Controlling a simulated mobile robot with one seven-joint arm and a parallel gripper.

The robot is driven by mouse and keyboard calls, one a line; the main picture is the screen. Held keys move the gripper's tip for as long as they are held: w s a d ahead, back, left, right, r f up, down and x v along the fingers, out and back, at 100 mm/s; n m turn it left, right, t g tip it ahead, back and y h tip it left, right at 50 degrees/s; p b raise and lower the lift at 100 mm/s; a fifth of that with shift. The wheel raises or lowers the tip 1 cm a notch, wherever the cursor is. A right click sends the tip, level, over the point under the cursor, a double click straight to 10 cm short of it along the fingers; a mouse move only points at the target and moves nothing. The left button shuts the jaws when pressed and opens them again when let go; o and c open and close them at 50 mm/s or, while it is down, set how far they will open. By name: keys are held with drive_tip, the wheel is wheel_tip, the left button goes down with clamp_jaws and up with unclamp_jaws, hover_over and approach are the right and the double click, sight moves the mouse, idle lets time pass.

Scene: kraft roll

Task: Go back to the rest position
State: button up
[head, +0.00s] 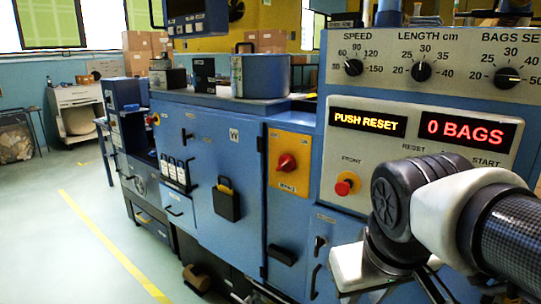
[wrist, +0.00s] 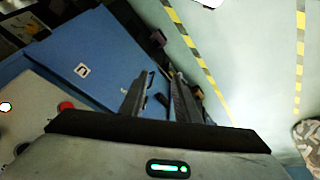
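My gripper (wrist: 162,76) shows in the wrist view with its two dark fingers apart and nothing between them. Beyond the fingers are the blue machine cabinet and the floor. In the head view my arm covers the lower right of the control panel (head: 335,150), and my gripper's fingers cannot be made out there. The left display (head: 367,122) reads "PUSH RESET" and the right display (head: 470,128) reads "0 BAGS". The red front button (head: 345,187) is visible left of my arm. The buttons under the reset and start labels are mostly hidden.
The blue machine (head: 225,165) fills the middle, with a red rotary switch (head: 286,162) on a yellow plate and protruding handles. Open floor (head: 75,240) with a yellow line lies to the left. A white cabinet (head: 80,110) stands at the back left.

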wheel_tip(320, 180, up, 23)
drive_tip(key=s+m+t+p, duration=0.1)
drive_tip(key=s+p, duration=0.1)
drive_tip(key=p, duration=2.1)
drive_tip(key=shift+s+a+m+y, duration=0.15)
drive_tip(key=shift+a+m+y, duration=0.05)
drive_tip(key=shift+m+y, duration=0.1)
